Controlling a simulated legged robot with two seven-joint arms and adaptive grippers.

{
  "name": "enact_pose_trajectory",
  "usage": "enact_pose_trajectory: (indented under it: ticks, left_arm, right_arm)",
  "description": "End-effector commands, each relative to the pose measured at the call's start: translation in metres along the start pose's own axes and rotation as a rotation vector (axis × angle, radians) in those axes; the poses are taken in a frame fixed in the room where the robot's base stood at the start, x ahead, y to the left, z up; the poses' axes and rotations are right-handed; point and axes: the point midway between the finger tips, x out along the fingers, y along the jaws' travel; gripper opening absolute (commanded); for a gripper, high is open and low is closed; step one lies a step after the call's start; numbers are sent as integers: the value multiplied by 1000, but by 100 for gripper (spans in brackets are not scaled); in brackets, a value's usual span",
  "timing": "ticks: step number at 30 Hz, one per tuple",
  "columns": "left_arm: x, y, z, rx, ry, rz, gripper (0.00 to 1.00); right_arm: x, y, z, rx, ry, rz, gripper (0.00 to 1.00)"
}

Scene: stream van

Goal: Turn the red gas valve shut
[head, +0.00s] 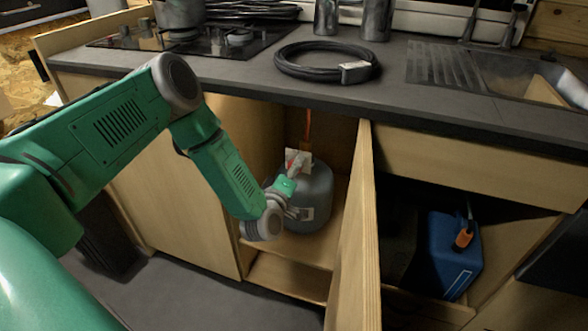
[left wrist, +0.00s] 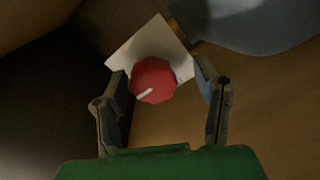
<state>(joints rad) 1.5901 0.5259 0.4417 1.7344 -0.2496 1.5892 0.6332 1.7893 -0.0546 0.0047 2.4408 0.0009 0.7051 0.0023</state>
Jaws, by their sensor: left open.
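The red gas valve (left wrist: 152,80) is a faceted red knob with a pale mark pointing down and left in the left wrist view. A white card or plate (left wrist: 150,48) shows behind it. My left gripper (left wrist: 162,84) is open, with one finger on each side of the knob; I cannot tell whether either finger touches it. My right gripper is not in view.
The open cupboard door (head: 355,240) stands just right of the bottle. A blue canister (head: 447,258) sits in the compartment farther right. The dark worktop (head: 400,90) overhangs the cupboard, with a coiled black cable (head: 300,70) on it.

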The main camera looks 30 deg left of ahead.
Motion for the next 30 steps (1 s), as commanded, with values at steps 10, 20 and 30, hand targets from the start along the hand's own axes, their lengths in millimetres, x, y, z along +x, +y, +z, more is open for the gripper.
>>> enact_pose_trajectory:
  ticks: [10, 20, 30]
  left_arm:
    - [-35, 0, 1, -1, -3, -2, 56]
    - [-101, -3, -1, -2, -2, -4, 56]
    - [-120, -3, -1, -1, 0, -2, 56]
  right_arm:
    - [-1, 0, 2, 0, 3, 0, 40]
    - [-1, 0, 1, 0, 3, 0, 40]
    - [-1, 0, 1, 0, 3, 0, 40]
